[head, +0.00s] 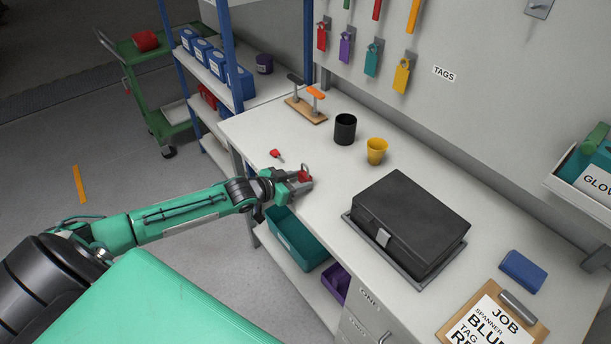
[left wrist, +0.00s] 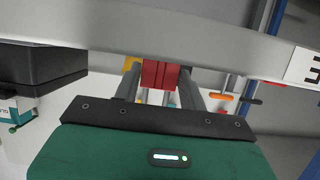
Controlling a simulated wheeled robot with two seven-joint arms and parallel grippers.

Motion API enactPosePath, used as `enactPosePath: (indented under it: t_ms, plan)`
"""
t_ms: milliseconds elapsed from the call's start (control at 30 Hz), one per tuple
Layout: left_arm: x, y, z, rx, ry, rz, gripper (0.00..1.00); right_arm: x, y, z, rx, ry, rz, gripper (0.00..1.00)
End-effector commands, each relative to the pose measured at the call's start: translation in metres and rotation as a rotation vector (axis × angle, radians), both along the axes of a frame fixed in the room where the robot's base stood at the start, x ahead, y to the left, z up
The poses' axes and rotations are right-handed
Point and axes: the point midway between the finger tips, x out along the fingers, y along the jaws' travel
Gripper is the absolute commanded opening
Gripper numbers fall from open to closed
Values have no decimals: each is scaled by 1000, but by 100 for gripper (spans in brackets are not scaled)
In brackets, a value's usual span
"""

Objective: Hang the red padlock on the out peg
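The red padlock (head: 305,176) has a grey shackle and is at the tip of my left gripper (head: 299,183), close to the bench's front edge. In the left wrist view the red padlock (left wrist: 160,74) fills the space between the two grey fingers of the left gripper (left wrist: 159,85), which are shut on it. No peg with a readable "out" label shows. A small grey plate (head: 539,7) with a short peg is on the wall at the top right; I cannot tell if it is the out peg. My right gripper is not in view.
On the bench stand a wooden stand (head: 305,109) with black and orange handles, a black cup (head: 345,129), a yellow cup (head: 377,151), a small red item (head: 276,154) and a black case (head: 412,220). Coloured tags (head: 372,60) hang on the wall. Bench space between cups and case is clear.

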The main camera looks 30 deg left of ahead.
Motion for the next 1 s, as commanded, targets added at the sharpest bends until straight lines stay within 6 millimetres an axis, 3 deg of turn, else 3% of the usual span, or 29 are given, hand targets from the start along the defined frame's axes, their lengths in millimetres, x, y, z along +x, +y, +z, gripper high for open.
enactPosePath:
  t_ms: [33, 100, 367, 1000]
  plan:
    - [0, 0, 0, 0, 0, 0, 31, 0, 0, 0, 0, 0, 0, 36]
    - [0, 0, 0, 0, 0, 0, 20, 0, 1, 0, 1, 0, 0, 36]
    - [0, 0, 6, -1, -2, 0, 20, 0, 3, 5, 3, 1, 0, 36]
    - [0, 0, 45, -1, -2, 0, 20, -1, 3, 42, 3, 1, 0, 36]
